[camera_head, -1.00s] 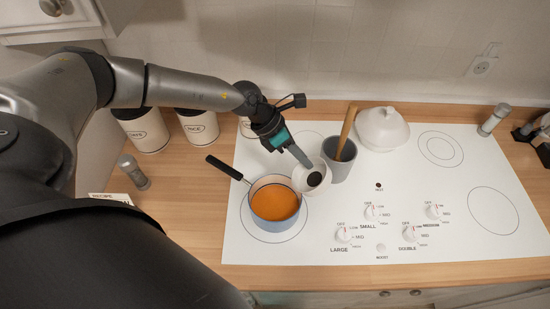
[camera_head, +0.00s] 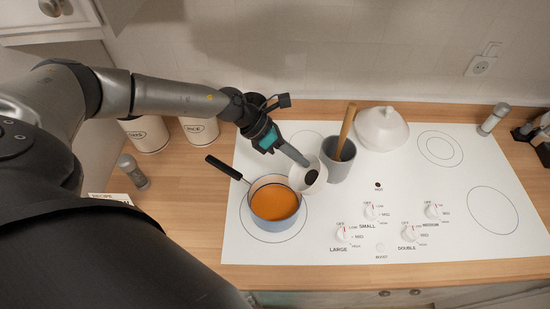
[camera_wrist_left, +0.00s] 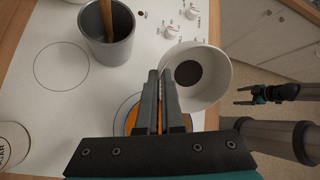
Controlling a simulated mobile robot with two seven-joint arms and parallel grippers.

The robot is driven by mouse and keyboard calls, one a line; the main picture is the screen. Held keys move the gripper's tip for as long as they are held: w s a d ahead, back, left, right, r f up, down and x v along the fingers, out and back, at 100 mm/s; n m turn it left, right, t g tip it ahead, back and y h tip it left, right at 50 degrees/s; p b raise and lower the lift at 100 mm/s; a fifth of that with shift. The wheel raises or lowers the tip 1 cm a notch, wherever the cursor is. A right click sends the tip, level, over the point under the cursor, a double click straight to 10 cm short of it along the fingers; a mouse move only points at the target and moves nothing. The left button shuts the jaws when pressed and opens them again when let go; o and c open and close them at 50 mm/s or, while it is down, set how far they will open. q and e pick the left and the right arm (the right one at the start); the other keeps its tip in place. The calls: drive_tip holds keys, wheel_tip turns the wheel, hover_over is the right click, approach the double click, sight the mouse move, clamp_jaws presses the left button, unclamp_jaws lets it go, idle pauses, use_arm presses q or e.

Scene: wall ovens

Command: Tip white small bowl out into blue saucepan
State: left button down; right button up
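The white small bowl (camera_head: 301,185) is at the right rim of the blue saucepan (camera_head: 273,217) in the head view. A dark round patch shows inside it. My left gripper (camera_head: 305,162) is shut on the bowl's rim. The left wrist view shows its fingers (camera_wrist_left: 163,98) together at the left side of the bowl (camera_wrist_left: 217,85). The saucepan stands on the front-left burner with orange contents, its black handle pointing up-left. In the wrist view it is mostly hidden behind my fingers. My right gripper (camera_wrist_left: 245,95) shows small at the wrist view's right, apart from everything, its fingers spread.
A grey utensil pot (camera_head: 339,168) with a wooden handle stands just right of the bowl. A white lidded dish (camera_head: 382,129) is behind it. Canisters (camera_head: 148,134) and a shaker (camera_head: 132,172) stand at left. The right burners are clear.

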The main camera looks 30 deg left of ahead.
use_arm(q)
drive_tip(key=shift+s+a+h, duration=0.1)
drive_tip(key=shift+a+h, duration=0.15)
drive_tip(key=shift+h, duration=0.15)
drive_tip(key=shift+s+a+r+t, duration=0.1)
drive_tip(key=shift+a+t, duration=0.05)
drive_tip(key=shift+t, duration=0.15)
drive_tip(key=shift+h, duration=0.3)
drive_tip(key=shift+r+t+h, duration=0.1)
drive_tip(key=shift+t+h, duration=0.2)
drive_tip(key=shift+s+a, duration=0.1)
drive_tip(key=shift+a, duration=0.05)
